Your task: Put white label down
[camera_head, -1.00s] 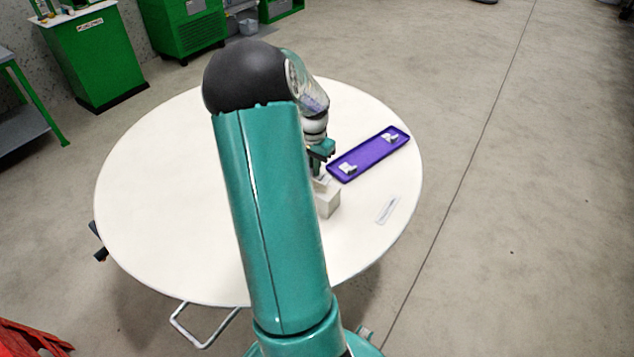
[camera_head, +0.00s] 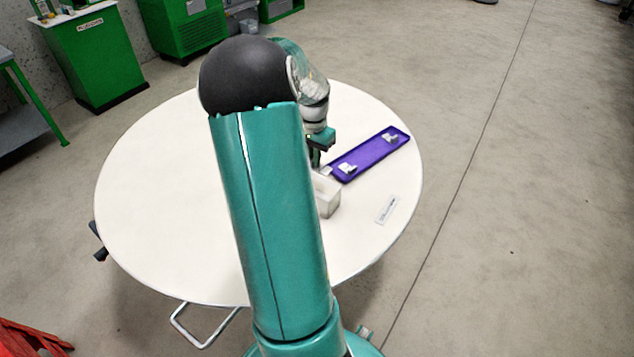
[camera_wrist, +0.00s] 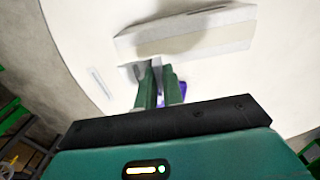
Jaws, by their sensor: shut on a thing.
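My gripper (camera_head: 316,163) is low over the right part of the round table, just behind a white box (camera_head: 328,195). In the wrist view the fingers (camera_wrist: 157,68) are close together beside the box (camera_wrist: 190,38). They are shut on a small white piece (camera_wrist: 132,72), apparently the white label, mostly hidden by the fingers. I cannot tell whether it touches the table. A flat white printed strip (camera_head: 387,210) lies on the table right of the box; it also shows in the wrist view (camera_wrist: 99,82).
A purple tray (camera_head: 366,158) with two small white pieces lies to the right of my gripper, close by. The round white table (camera_head: 150,190) is clear on its left side. Green cabinets (camera_head: 95,60) stand beyond it.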

